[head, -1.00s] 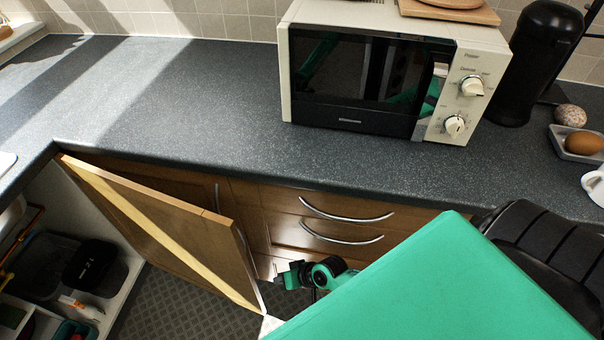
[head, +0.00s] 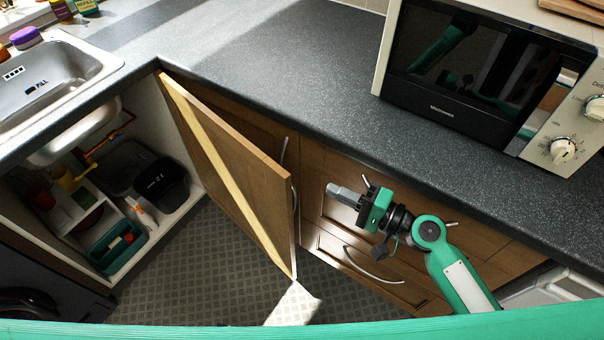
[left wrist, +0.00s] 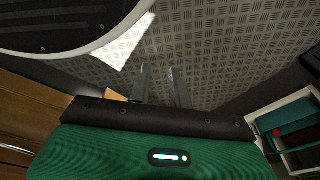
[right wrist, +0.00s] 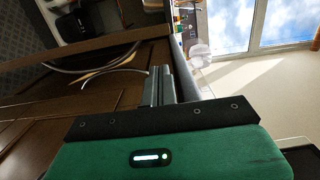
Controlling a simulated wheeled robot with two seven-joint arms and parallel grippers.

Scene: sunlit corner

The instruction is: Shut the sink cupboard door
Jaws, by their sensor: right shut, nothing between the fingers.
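The sink cupboard door (head: 232,165) is a wooden panel standing open, hinged at the counter corner and swung out over the floor. The cupboard interior (head: 113,272) shows to its left. My right gripper (head: 345,194) is shut and empty, in front of the drawers, to the right of the door's free edge and apart from it. Its fingers (right wrist: 160,88) also show shut in the right wrist view, near dark wood fronts and curved handles. My left gripper (left wrist: 161,86) shows only in the left wrist view, open and empty above the patterned floor.
A steel sink (head: 55,80) is set in the grey counter (head: 235,50) above the cupboard. A microwave (head: 485,75) stands on the counter at right. Bins and a teal caddy (head: 118,248) are inside the cupboard. The floor (head: 205,270) beside the door is clear.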

